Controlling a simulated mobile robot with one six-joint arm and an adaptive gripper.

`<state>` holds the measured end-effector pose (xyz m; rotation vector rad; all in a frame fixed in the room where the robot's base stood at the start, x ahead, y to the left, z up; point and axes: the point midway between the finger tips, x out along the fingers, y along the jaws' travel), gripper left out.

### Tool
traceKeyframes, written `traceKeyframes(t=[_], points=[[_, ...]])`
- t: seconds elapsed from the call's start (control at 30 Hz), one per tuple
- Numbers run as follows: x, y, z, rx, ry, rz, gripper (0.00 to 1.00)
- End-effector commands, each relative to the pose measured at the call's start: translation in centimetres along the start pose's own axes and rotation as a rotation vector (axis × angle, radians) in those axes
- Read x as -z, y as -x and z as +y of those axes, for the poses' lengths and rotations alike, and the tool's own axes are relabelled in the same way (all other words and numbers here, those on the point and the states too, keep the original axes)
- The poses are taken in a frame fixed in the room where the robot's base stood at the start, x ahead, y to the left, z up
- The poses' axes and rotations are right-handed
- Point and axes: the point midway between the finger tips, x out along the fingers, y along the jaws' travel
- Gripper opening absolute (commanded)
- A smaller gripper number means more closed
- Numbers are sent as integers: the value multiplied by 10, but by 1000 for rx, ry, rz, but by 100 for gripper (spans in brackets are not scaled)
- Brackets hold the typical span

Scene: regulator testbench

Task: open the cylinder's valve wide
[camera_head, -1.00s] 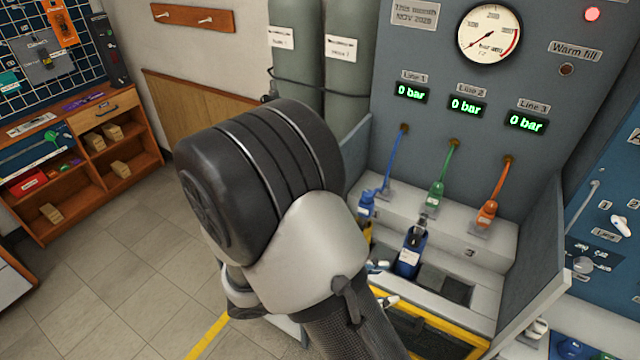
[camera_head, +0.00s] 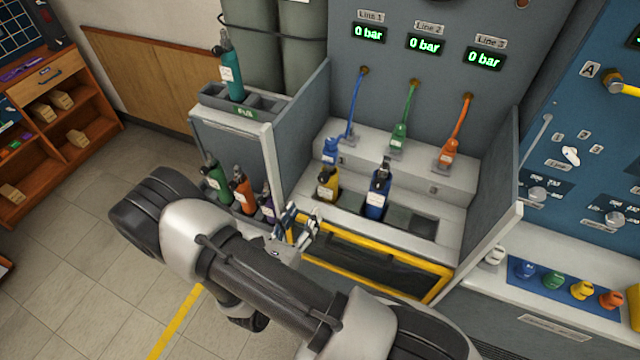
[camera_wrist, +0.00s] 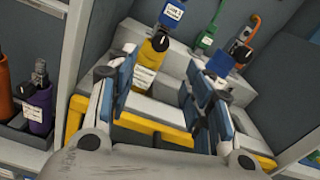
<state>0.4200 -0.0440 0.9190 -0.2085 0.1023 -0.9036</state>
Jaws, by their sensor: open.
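Two small cylinders stand upright in the bench slots: a yellow cylinder (camera_head: 327,188) on the left and a dark blue cylinder (camera_head: 377,203) to its right. Each has a dark valve top; the yellow one's black valve (camera_wrist: 160,42) shows in the wrist view. The task does not say which cylinder is meant. My gripper (camera_head: 302,222) is open and empty, in front of and below the yellow cylinder. In the wrist view my gripper's fingers (camera_wrist: 168,88) spread apart, with the yellow cylinder (camera_wrist: 149,66) beyond them, apart from both.
A yellow-framed guard (camera_head: 370,262) fronts the bench. Side walls (camera_head: 300,130) bound it. A rack at left holds teal (camera_head: 231,75), green (camera_head: 216,182), orange (camera_head: 241,192) and purple cylinders. Blue (camera_head: 330,148), green (camera_head: 398,140) and orange (camera_head: 449,152) hose connectors stand behind.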

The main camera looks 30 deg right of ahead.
Motion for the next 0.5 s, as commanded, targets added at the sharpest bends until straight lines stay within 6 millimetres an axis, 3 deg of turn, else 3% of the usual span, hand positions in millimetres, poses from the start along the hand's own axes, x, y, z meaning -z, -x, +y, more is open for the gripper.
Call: traceKeyframes(t=[0.3,0.5], points=[[1,-70,-2,8,-4,1,47],[1,-103,-1,4,-2,0,47]])
